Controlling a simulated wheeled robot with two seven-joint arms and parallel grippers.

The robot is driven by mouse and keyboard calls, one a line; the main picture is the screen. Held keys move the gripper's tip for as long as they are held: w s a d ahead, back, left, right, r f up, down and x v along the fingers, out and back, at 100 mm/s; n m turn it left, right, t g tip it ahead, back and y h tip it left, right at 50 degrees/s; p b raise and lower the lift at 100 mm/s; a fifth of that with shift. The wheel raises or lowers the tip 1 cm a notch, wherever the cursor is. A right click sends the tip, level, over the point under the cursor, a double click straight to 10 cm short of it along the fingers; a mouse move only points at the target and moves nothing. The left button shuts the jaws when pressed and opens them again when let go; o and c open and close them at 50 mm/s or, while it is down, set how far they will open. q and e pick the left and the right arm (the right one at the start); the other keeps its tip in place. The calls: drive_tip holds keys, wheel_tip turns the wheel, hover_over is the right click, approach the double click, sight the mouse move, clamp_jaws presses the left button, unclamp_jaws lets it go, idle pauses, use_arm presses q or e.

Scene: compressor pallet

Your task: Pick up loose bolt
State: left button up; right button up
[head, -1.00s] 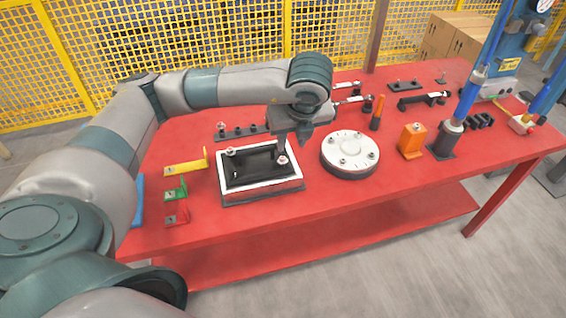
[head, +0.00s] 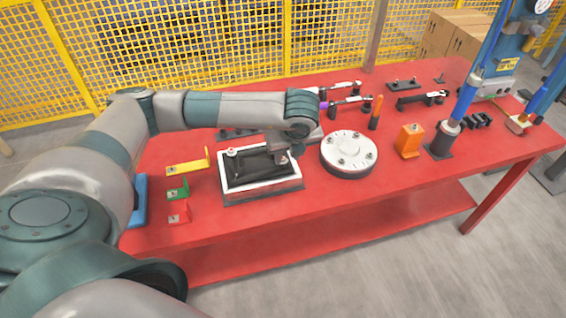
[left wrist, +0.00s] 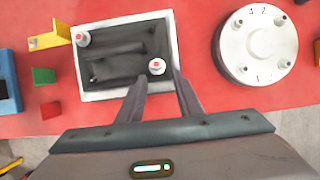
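A tray (head: 228,190) with a white rim and dark inside stands near the front of the red table. It also shows in the left wrist view (left wrist: 122,95). One bolt (left wrist: 156,66) with a pale round top and reddish centre is at the tray's right side; in the head view my gripper covers it. Another bolt (left wrist: 82,38) is at the tray's upper-left corner, also seen in the head view (head: 232,152). My left gripper (left wrist: 158,82) points down over the tray's right part. Its fingers are apart, with the right-side bolt just beyond and between their tips. My right gripper is out of view.
A round white flange (head: 349,153) with several bolts is right of the tray. Yellow (head: 187,168), green (head: 177,192) and red (head: 179,214) brackets lie left. An orange block (head: 408,141) and a blue-handled press (head: 461,110) stand farther right.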

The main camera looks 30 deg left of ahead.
sight(284, 160)
use_arm(q)
drive_tip(key=shift+w+a+f+p, duration=0.1)
drive_tip(key=shift+a+f+p, duration=0.25)
drive_tip(key=shift+p, duration=0.1)
drive_tip(key=p+x, duration=0.1)
drive_tip(key=x, duration=0.1)
drive_tip(key=p+x, duration=0.1)
drive_tip(key=shift+w+a+f, duration=0.15)
drive_tip(key=shift+a+f, duration=0.1)
drive_tip(key=shift+a, duration=0.1)
drive_tip(key=shift+f, duration=0.25)
drive_tip(key=c, duration=0.8)
drive_tip(key=shift+w+r, duration=0.1)
